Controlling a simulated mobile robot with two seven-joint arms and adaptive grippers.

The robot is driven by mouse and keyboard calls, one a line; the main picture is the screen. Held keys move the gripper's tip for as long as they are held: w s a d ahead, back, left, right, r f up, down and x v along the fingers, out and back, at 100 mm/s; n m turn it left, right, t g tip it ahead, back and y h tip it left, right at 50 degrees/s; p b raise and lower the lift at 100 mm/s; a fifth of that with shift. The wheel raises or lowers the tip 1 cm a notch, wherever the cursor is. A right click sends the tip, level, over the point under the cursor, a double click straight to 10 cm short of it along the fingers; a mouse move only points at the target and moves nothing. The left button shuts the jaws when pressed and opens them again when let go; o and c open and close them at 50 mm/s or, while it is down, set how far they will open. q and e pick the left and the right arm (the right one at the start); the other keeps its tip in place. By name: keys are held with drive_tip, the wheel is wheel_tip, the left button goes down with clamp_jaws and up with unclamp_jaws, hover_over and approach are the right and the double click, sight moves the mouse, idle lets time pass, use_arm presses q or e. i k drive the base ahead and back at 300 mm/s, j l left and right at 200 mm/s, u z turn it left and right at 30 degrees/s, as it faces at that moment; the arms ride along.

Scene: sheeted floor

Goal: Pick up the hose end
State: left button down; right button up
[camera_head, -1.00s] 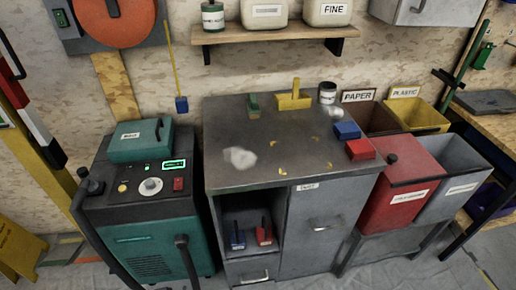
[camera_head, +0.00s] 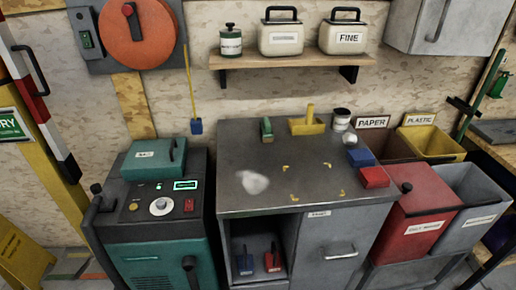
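A teal and black machine (camera_head: 155,222) stands on the floor at the left, with a lit green display, a white dial and a red switch on its top panel. A black tube-like part (camera_head: 95,205) runs down its left side, with a knob-like top. Another black tube-like part (camera_head: 189,266) sticks out at its front and is cut off by the bottom edge. I cannot tell which of these is the hose end, or whether either is a hose. Neither of my grippers is in view.
A grey cabinet (camera_head: 235,165) stands right of the machine, with a white patch, blocks and a yellow holder on top. Red (camera_head: 412,228) and grey bins stand at the right. A shelf (camera_head: 290,60) and an orange reel (camera_head: 128,24) are on the wall.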

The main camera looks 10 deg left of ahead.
sight(106, 205)
drive_tip(key=u, duration=1.45)
